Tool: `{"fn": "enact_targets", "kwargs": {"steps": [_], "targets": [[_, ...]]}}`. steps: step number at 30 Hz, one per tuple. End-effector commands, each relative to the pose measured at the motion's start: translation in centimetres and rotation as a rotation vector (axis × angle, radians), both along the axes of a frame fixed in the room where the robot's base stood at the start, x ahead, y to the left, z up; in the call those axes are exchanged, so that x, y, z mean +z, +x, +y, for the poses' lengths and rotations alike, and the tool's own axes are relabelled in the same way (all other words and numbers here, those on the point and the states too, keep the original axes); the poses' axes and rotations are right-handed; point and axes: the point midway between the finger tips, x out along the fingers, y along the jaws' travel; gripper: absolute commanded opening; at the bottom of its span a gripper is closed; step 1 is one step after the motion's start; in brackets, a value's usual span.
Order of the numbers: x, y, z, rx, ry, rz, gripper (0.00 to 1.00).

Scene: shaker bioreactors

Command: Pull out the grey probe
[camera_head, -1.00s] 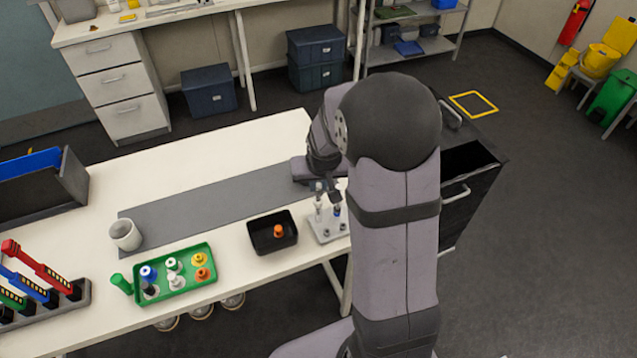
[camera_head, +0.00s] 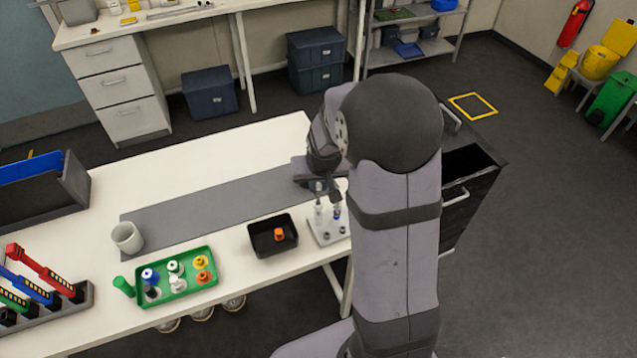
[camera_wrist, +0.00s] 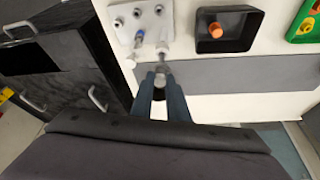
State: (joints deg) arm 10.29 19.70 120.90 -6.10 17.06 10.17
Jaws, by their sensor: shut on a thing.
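The grey probe (camera_wrist: 161,66) is a thin rod between my fingertips in the wrist view. It stands in a white-topped vessel (camera_wrist: 162,48). My gripper (camera_wrist: 161,79) is shut on its upper part; in the head view my gripper (camera_head: 319,185) is above the rack, partly hidden by my arm. The pale rack (camera_head: 325,236) has several holes and shows at the top of the wrist view (camera_wrist: 125,19). A second probe with a blue part (camera_wrist: 139,39) stands beside the grey one; its blue part also shows in the head view (camera_head: 337,214). I cannot see how deep the grey probe sits.
A black tray (camera_head: 256,248) with an orange-capped item (camera_head: 279,235) lies left of the rack. Further left are a green tray (camera_head: 140,297) of capped bottles and a white cup (camera_head: 127,238). The grey mat (camera_head: 215,207) behind is mostly clear.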

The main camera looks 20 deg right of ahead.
Motion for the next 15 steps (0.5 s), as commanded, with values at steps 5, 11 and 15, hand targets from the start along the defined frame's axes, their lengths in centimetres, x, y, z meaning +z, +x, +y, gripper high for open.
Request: {"fn": "enact_targets", "kwargs": {"steps": [5, 11, 15], "targets": [[0.64, 0.03, -0.01, 0.0, 0.0, -0.001, 0.0], [1.11, 0.03, -0.01, 0.0, 0.0, -0.001, 0.0], [1.19, 0.03, 0.0, 0.0, 0.0, -0.001, 0.0]]}}
